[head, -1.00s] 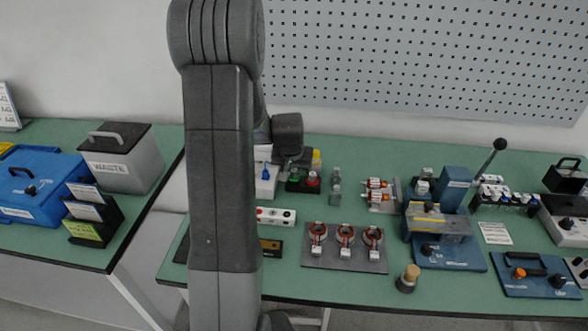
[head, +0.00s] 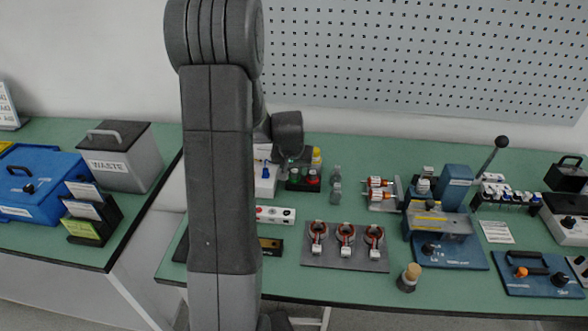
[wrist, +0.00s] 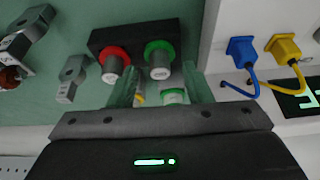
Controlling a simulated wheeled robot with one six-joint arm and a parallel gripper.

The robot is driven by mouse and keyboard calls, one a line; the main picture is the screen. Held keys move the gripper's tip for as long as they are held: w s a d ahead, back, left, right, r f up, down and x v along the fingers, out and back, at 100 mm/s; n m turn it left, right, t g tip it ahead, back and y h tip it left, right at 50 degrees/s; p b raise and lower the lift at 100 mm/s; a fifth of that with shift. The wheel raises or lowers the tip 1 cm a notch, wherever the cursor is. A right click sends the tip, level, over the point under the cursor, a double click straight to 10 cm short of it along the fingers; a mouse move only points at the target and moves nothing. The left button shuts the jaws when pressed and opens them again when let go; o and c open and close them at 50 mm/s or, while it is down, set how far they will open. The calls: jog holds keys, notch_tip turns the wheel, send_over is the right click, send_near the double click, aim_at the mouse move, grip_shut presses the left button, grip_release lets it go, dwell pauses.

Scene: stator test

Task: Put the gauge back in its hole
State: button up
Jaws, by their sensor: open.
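In the wrist view, a black block (wrist: 135,42) holds two upright grey cylinders, one with a red collar (wrist: 113,62) and one with a green collar (wrist: 160,60). A white-and-green piece (wrist: 173,96) shows between my fingers, partly hidden by the gripper body, with a bit of yellow beside it. I cannot tell which piece is the gauge, and no empty hole is clearly visible. My gripper (wrist: 162,75) is open, its pale green fingers apart near the block. In the head view, the block (head: 303,186) stands below my wrist, which hides part of it.
In the wrist view, blue (wrist: 241,50) and yellow (wrist: 284,48) plugs with cables are at right, and grey metal parts (wrist: 70,78) at left. In the head view, a mat with several copper-wound stators (head: 345,258) lies in front, and a blue press (head: 445,230) stands right.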

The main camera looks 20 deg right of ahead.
jog(key=v, duration=1.3)
jog(key=shift+b, duration=0.3)
jog(key=shift+s+r, duration=0.1)
dwell(0.8)
